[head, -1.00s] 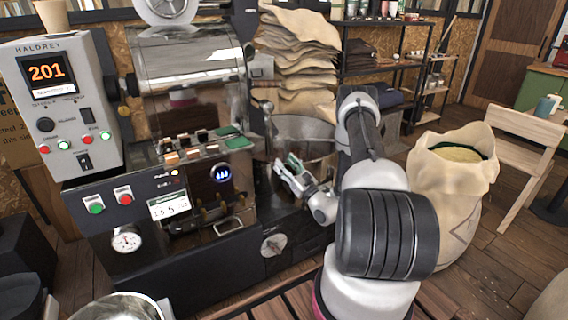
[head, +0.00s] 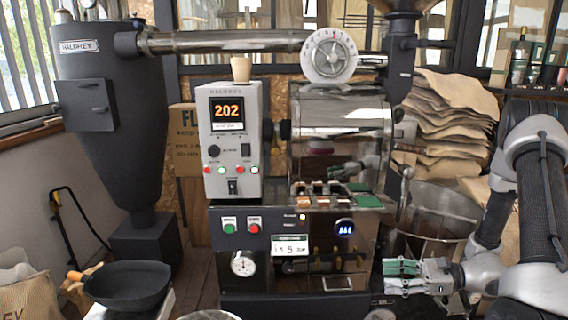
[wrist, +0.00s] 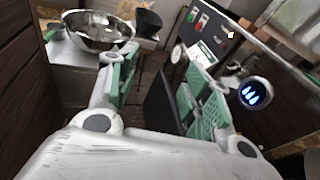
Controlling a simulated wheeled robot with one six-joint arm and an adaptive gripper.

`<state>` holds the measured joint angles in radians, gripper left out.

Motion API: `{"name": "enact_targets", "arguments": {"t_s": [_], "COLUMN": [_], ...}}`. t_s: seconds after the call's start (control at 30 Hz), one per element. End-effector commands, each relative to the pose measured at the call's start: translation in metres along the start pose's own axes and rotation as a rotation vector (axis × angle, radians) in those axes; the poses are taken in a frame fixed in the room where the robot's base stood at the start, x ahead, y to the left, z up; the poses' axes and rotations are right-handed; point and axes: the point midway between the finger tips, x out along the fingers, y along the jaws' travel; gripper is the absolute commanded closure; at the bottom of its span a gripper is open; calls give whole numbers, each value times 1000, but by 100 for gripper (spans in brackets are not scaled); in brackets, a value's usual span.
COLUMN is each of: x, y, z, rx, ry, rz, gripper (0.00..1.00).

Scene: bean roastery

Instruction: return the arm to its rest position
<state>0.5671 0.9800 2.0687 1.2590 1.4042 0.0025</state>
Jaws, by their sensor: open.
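My gripper (head: 402,277) is at the lower right of the head view, in front of the roasting machine's right side and the round metal cooling bin (head: 437,212). My arm reaches in from the right edge. In the wrist view my gripper (wrist: 160,98) shows two green-padded fingers spread apart, with nothing between them. Past the fingers are the dark machine front and the floor.
The roaster's control box (head: 234,140) reads 202. A black pan (head: 127,284) sits at lower left, and a dark hopper (head: 108,120) stands behind it. Stacked sacks (head: 445,125) are behind the bin. A steel bowl (wrist: 98,30) shows in the wrist view.

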Motion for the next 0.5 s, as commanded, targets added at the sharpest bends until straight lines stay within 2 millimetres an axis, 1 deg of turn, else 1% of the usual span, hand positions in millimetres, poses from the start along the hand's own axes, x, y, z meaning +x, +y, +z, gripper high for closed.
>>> {"name": "enact_targets", "arguments": {"t_s": [0.03,0.1,0.2,0.3,0.4,0.5], "x": [-5,-16,-34,-55,-76,-98], "y": [14,36,60,79,92,101], "z": [15,29,47,63,78,93], "rx": [-57,-133,-248,-368,-491,-618], "ry": [46,110,203,297,389,483], "rz": [86,205,359,498,623,736], "gripper": [50,50,50,50,50,50]}}
